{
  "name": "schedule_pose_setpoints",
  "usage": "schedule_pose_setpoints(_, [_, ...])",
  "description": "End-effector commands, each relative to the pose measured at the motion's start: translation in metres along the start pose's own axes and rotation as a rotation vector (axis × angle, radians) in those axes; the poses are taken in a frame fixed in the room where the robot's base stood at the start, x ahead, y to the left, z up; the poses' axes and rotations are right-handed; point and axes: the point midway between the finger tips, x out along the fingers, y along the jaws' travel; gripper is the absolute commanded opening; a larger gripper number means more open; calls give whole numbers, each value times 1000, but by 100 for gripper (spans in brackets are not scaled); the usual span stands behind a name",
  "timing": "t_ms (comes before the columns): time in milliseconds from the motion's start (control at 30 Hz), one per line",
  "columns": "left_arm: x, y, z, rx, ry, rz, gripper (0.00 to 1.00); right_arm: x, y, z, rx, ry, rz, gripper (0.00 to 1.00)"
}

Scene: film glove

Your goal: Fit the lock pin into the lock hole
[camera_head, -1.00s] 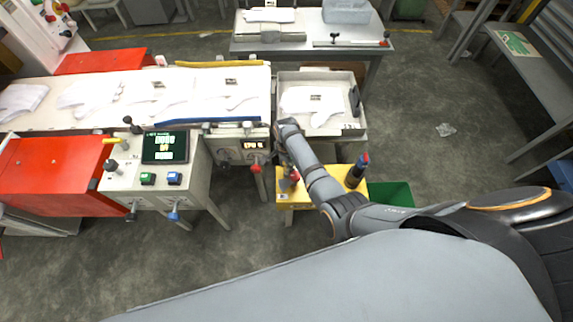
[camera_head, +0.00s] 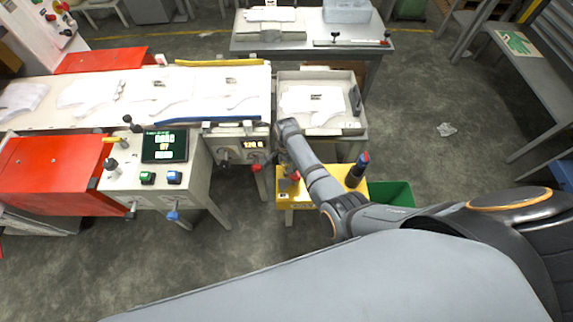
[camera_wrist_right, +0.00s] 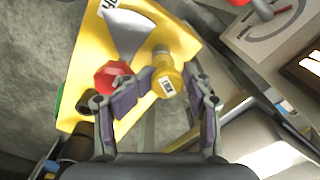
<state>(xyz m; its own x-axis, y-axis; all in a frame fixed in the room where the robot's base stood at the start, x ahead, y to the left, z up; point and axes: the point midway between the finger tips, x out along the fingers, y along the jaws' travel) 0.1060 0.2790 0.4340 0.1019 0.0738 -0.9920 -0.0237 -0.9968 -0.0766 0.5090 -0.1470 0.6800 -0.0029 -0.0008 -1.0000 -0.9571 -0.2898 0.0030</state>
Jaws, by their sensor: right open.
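In the right wrist view, a yellow-headed pin with a small label (camera_wrist_right: 168,82) and a grey shank lies between the fingers of my right gripper (camera_wrist_right: 162,95). I take it to be the lock pin. The fingers stand apart on either side of its head; I cannot tell whether they touch it. A yellow stand (camera_wrist_right: 88,62) with a red knob (camera_wrist_right: 112,74) is behind and left of it. In the head view, my right arm reaches over this yellow stand (camera_head: 325,188), and the arm hides most of the gripper. I cannot make out the lock hole. My left gripper is out of view.
A console (camera_head: 165,147) with a green screen is further left. White glove films lie on the belt and in a tray (camera_head: 318,130). A green bin (camera_head: 395,194) is right of the stand.

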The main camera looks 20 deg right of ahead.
Motion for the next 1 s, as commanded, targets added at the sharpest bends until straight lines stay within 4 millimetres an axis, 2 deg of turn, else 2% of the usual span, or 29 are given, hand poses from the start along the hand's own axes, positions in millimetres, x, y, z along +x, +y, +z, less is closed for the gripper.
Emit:
schedule_pose_setpoints(333, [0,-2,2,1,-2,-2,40,-1,0,0,0,1,-1,52])
schedule_pose_setpoints(433, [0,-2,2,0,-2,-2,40,-9,-1,0,0,1,-4,52])
schedule_pose_setpoints(567, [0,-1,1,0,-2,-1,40,-34,-1,0,0,1,-6,52])
schedule_pose_setpoints(800, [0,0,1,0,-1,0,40,-92,-1,0,1,0,-5,52])
schedule_pose_setpoints(1000, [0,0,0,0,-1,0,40,-117,-1,0,0,2,-2,52])
